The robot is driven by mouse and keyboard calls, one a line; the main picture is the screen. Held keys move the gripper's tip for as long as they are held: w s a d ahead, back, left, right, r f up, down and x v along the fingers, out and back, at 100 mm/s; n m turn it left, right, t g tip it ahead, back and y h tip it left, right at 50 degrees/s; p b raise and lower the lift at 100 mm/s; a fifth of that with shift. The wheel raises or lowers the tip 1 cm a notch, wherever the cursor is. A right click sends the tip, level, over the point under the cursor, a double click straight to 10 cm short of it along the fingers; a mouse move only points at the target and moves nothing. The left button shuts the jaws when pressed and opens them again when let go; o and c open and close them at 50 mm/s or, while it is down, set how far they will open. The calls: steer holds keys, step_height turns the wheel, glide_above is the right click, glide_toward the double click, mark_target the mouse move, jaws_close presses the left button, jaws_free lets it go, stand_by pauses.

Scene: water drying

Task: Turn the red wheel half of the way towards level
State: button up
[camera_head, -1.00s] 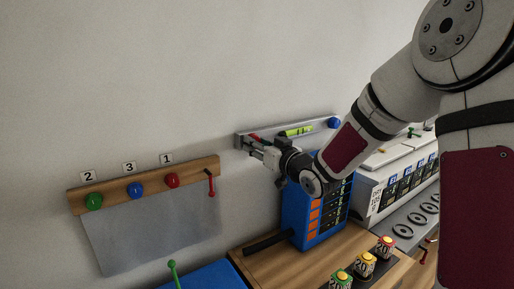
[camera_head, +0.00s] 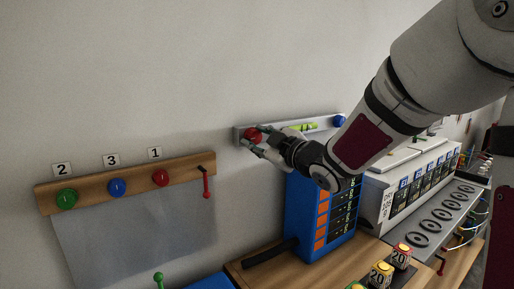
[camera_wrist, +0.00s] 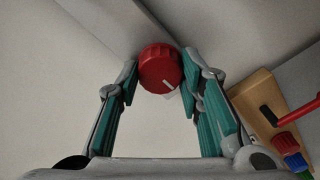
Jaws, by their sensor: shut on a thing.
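The red wheel (camera_head: 252,134) is a ribbed round knob at the left end of a grey wall bar (camera_head: 275,129). The bar carries a yellow-green bubble level (camera_head: 303,127) at its middle and a blue wheel (camera_head: 339,120) at its right end. My gripper (camera_head: 256,138) is at the red wheel, shut on it. In the wrist view the red wheel (camera_wrist: 160,69) sits between the teal-padded fingertips of my gripper (camera_wrist: 160,73), one on each side. The bubble is too small to read.
A wooden rail (camera_head: 130,182) with green, blue and red knobs and a red lever hangs on the wall at left. A blue box (camera_head: 312,215) stands below my arm. A white machine (camera_head: 405,185) and numbered blocks are at right. The wall above the bar is clear.

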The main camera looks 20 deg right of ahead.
steer(key=shift+n+b, duration=0.55)
steer(key=shift+n, duration=0.05)
steer(key=o, duration=1.2)
steer(key=shift+c, duration=0.2)
steer(key=v, duration=1.2)
